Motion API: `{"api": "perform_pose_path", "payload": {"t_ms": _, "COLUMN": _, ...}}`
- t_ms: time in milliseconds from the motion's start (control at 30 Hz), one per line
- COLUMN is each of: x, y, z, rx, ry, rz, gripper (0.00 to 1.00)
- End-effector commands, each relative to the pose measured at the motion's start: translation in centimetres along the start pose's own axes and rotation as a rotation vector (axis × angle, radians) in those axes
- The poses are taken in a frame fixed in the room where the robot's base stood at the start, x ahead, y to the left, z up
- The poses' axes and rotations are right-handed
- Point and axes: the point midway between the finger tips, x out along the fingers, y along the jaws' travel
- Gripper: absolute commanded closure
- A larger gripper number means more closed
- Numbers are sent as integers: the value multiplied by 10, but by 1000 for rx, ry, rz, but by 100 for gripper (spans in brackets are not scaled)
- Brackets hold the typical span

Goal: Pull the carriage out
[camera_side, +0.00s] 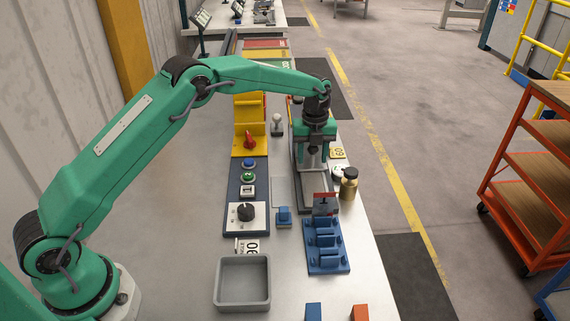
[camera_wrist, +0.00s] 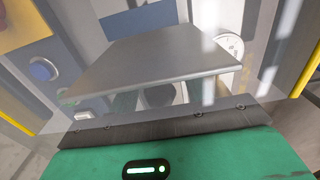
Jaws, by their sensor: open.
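My gripper (camera_side: 313,158) points down over a long grey frame with raised sides (camera_side: 320,195) near the bench's right edge. It is open. The carriage cannot be told apart clearly: my gripper covers much of the frame, and what lies between the fingers is hidden in the side view. The wrist view shows a broad flat grey plate (camera_wrist: 150,58) in front of my green palm. I cannot tell whether it is part of my gripper or of the frame, or whether anything is touched.
Left of the frame are a red knob (camera_side: 249,141), blue and green buttons and a black dial (camera_side: 245,212). A brass weight (camera_side: 349,184) stands close on the right. A small red-and-dark piece (camera_side: 325,203) and a blue fixture (camera_side: 326,247) lie in front. A grey tray (camera_side: 242,304) is front left.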

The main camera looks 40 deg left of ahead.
Motion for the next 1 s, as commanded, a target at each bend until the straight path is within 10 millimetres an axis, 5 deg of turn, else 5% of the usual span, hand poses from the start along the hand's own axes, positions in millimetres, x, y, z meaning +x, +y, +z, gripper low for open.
{"api": "perform_pose_path", "payload": {"t_ms": 400, "x": 7, "y": 0, "z": 0, "rx": 0, "ry": 0, "rz": 0, "gripper": 51}}
{"api": "perform_pose_path", "payload": {"t_ms": 667, "x": 7, "y": 0, "z": 0, "rx": 0, "ry": 0, "rz": 0, "gripper": 100}}
{"api": "perform_pose_path", "payload": {"t_ms": 1000, "x": 6, "y": -1, "z": -11, "rx": 1, "ry": 0, "rz": 0, "gripper": 100}}
